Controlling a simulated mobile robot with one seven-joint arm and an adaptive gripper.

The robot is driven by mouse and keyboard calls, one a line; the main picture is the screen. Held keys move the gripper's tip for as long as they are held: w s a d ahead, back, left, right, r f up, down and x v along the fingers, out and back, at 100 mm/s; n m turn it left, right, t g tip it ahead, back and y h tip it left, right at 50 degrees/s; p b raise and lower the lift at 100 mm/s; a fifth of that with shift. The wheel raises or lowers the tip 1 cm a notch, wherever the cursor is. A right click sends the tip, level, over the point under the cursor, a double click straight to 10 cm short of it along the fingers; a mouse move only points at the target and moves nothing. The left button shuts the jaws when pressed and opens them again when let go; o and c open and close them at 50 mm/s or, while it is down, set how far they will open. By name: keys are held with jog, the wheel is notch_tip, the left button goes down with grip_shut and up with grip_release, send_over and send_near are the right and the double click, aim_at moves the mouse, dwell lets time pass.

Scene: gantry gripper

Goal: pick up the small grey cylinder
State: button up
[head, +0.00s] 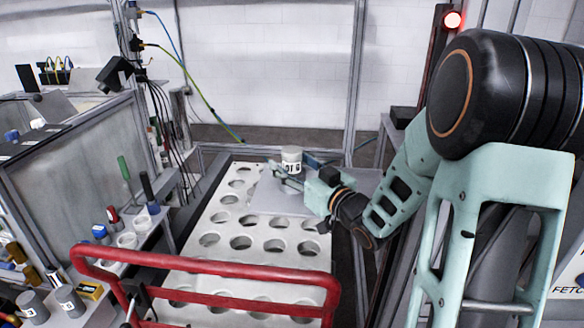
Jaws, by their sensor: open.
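A small grey cylinder (291,154) with a pale top and a dark-marked label stands upright at the far end of the perforated plate, by a flat grey panel (262,202). My gripper (283,172) reaches in from the right and is open. Its fingers are right at the cylinder and cover part of its lower side. I cannot tell whether they touch it. Two more grey cylinders with white labels, one (32,306) and another (69,300), stand at the lower left.
The white plate (218,222) has rows of round holes. A red rail (210,265) crosses in front of it. A side shelf with bottles and screwdrivers (148,190) lies left. Frame posts and a red lamp (452,20) stand behind.

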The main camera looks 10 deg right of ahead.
jog(key=c, duration=1.5)
jog(key=shift+r, duration=0.1)
grip_shut()
jog(key=shift+r, duration=0.15)
